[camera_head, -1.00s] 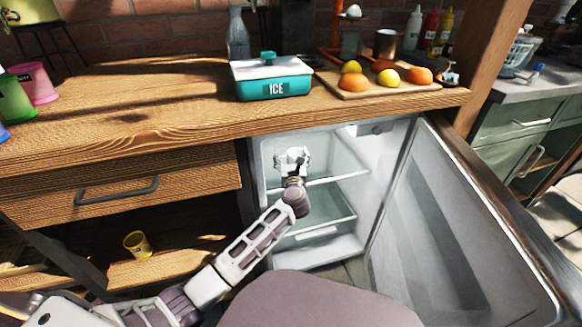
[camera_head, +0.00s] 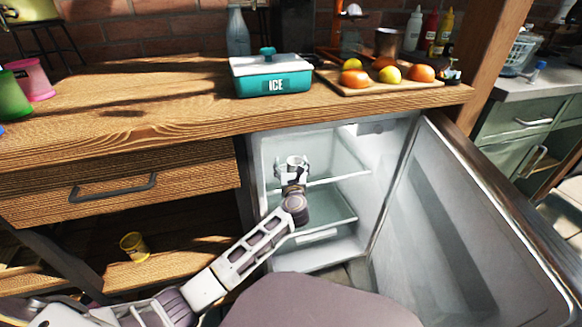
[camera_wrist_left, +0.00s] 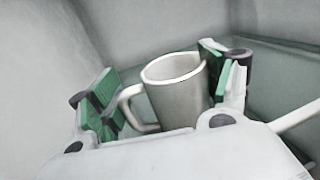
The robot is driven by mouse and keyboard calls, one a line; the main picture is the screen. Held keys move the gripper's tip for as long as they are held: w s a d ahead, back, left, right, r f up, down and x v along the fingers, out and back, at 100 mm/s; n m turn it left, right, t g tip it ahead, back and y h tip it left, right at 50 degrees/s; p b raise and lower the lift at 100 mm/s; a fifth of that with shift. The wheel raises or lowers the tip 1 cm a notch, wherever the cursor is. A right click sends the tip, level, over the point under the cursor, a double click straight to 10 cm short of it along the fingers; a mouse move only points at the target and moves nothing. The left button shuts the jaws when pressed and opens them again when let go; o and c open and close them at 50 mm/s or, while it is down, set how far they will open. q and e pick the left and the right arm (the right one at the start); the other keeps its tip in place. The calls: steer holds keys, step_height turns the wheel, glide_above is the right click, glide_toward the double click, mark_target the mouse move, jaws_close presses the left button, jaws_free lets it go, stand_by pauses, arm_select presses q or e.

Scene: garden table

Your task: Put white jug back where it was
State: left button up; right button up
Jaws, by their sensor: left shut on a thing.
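The white jug (camera_wrist_left: 180,98) stands upright between the fingers of my left gripper (camera_wrist_left: 165,95) in the left wrist view, its handle toward the left finger. In the head view my left gripper (camera_head: 292,175) is inside the open fridge (camera_head: 257,195), near the upper shelf (camera_head: 345,178). The jug's rim (camera_head: 295,160) shows just above the fingers there. My left gripper is shut on the jug. Whether the jug's base touches the shelf is hidden. My right gripper is not in view.
The fridge door (camera_head: 450,225) stands open on the right. The wooden counter (camera_head: 150,100) above holds a teal ICE box (camera_head: 272,82) and a board (camera_head: 350,88) with fruit. A yellow cup (camera_head: 135,246) lies on the lower shelf at left. The lower fridge shelf (camera_head: 325,212) looks clear.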

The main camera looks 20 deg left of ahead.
mark_target(291, 168)
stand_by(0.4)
arm_select(q)
steer(key=o, duration=1.2)
steer(key=shift+f, duration=0.1)
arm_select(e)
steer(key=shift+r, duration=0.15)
arm_select(q)
steer(key=shift+s, duration=0.1)
steer(key=shift+p+v, duration=0.4)
steer(key=shift+v, duration=0.45)
steer(key=shift+p+v, duration=0.65)
steer(key=shift+v, duration=1.25)
steer(key=p+v, duration=0.1)
steer(key=v, duration=0.5)
steer(key=shift+s+p, duration=0.2)
steer(key=shift+p, duration=0.2)
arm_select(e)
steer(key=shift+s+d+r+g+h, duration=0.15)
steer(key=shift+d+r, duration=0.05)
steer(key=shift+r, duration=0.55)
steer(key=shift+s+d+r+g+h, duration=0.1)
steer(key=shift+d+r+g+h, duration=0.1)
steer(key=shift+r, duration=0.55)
arm_select(q)
steer(key=shift+d, duration=0.1)
